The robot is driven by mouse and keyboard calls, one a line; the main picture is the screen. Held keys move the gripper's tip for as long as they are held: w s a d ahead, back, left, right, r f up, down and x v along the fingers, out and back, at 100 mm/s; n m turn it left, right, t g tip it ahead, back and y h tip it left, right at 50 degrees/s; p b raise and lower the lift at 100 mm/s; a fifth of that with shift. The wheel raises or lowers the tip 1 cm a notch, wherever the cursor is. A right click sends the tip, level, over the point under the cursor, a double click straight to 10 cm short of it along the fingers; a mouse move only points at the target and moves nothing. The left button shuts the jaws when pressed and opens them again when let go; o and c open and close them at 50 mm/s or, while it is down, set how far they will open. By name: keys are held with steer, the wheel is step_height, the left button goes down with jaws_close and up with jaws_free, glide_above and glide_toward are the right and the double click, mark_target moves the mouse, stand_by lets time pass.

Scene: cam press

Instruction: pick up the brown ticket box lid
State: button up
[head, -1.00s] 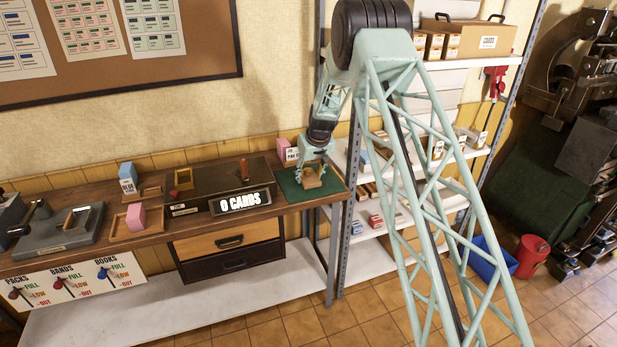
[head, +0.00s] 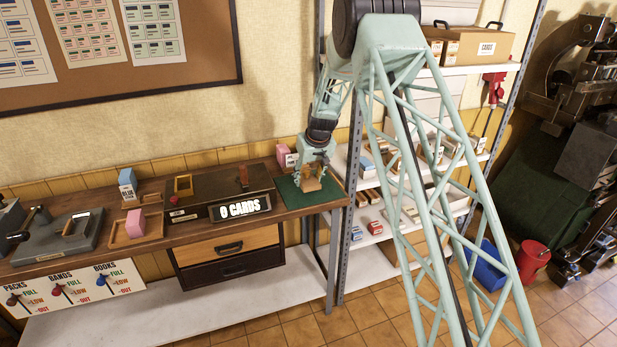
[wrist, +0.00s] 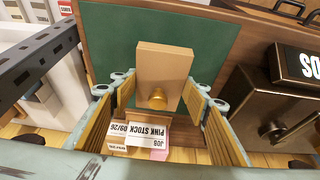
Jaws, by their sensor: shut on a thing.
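The brown lid (wrist: 164,72) is a tan block-like piece with a round brass knob (wrist: 157,98) on the face turned to the wrist camera. It lies between the two yellow-padded fingers of my gripper (wrist: 158,96), which is shut on it. In the head view my gripper (head: 312,176) is low over the green mat at the right end of the bench, with the brown piece (head: 311,184) at its fingertips. I cannot tell whether the lid touches anything below. A label reading "JOB PINK STOCK 09/26" (wrist: 140,134) shows under the gripper, beside a bit of pink.
The green mat (head: 288,196) is otherwise mostly clear. Left of it stands a dark box with a "0 CARDS" sign (head: 240,207). A pink block with a card (head: 284,155) stands behind the mat. A shelf rack's grey post (head: 350,205) rises close on the right.

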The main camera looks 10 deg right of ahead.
steer(key=s+a+r, duration=0.1)
steer(key=s+a, duration=0.2)
steer(key=s, duration=0.9)
steer(key=shift+s+a+r, duration=0.15)
steer(key=shift+s+a, duration=0.05)
steer(key=shift+s, duration=0.2)
steer(key=shift+r+b, duration=0.1)
steer(key=shift+b, duration=0.2)
steer(key=s+d+r+m+h+b, duration=0.2)
steer(key=s+d+r+m, duration=0.2)
steer(key=s+r, duration=0.7)
steer(key=shift+r+m+b, duration=0.3)
steer(key=shift+r+m, duration=0.25)
steer(key=shift+m, duration=0.05)
steer(key=shift+d, duration=0.15)
